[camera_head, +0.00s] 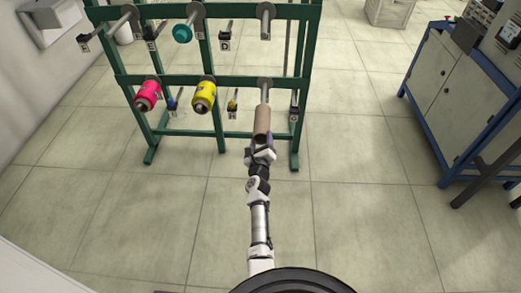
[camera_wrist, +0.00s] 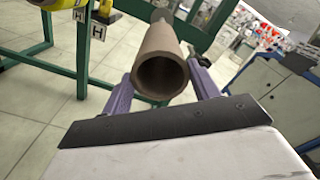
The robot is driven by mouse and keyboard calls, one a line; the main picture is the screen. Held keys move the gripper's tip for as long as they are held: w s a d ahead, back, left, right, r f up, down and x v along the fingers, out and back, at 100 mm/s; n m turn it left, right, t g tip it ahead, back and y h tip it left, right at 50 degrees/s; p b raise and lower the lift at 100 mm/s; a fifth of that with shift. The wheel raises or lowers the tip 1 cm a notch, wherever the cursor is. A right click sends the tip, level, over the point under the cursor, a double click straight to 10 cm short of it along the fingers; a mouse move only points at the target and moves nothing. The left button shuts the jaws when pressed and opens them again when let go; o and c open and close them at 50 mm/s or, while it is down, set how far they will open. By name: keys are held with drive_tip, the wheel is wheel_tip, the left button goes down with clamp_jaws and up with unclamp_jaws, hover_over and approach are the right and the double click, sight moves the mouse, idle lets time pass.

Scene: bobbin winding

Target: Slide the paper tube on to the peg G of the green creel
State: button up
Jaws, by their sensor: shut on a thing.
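The brown paper tube (camera_head: 262,120) is held out from the lower right of the green creel (camera_head: 180,80). My gripper (camera_head: 261,152) is shut on its near end. In the wrist view the tube (camera_wrist: 160,65) lies between two purple fingers (camera_wrist: 161,90), with its open end facing the camera. A bare grey peg (camera_head: 264,90) of the lower row shows just beyond the tube's far end, roughly in line with it. I cannot tell whether the tube is around the peg tip or only in front of it. The letter G is not readable.
A pink bobbin (camera_head: 148,95) and a yellow bobbin (camera_head: 203,95) sit on lower pegs to the left; a teal one (camera_head: 183,33) is above. An H tag (camera_wrist: 97,31) shows left in the wrist view. A blue-framed cabinet (camera_head: 455,100) stands right. Floor between is clear.

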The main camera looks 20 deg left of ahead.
sight(262, 136)
drive_tip(key=shift+w+a, duration=0.1)
drive_tip(key=shift+w, duration=0.2)
drive_tip(key=b+x, duration=0.3)
drive_tip(key=x, duration=0.1)
drive_tip(key=shift+w+a+f, duration=0.1)
drive_tip(key=shift+w, duration=0.25)
drive_tip(key=shift+w+a, duration=0.2)
drive_tip(key=shift+w, duration=0.45)
drive_tip(key=b+x, duration=0.4)
drive_tip(key=x, duration=0.1)
drive_tip(key=shift+w+b, duration=0.1)
drive_tip(key=shift+b, duration=0.25)
drive_tip(key=shift+w+a, duration=0.1)
drive_tip(key=shift+w, duration=0.3)
